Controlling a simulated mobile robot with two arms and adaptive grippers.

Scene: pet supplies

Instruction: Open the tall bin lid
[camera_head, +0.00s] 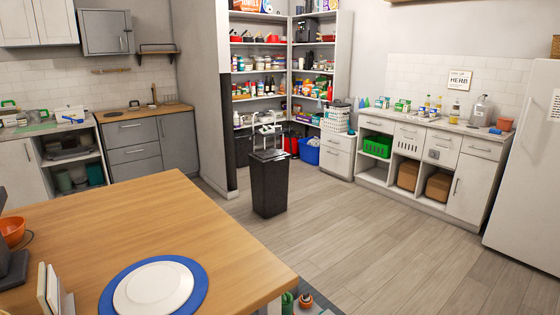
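The tall black bin (270,186) stands upright on the wooden floor near the middle of the view, in front of the pantry opening. Its dark lid (269,155) sits on top and looks shut. Neither of my grippers is in view.
A wooden table (190,228) with a white plate (153,289) on a blue mat fills the lower left. A partition wall (204,90) and a white rack (266,125) stand behind the bin. Floor (370,235) right of the bin is clear, up to white cabinets (410,165) and a fridge (530,170).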

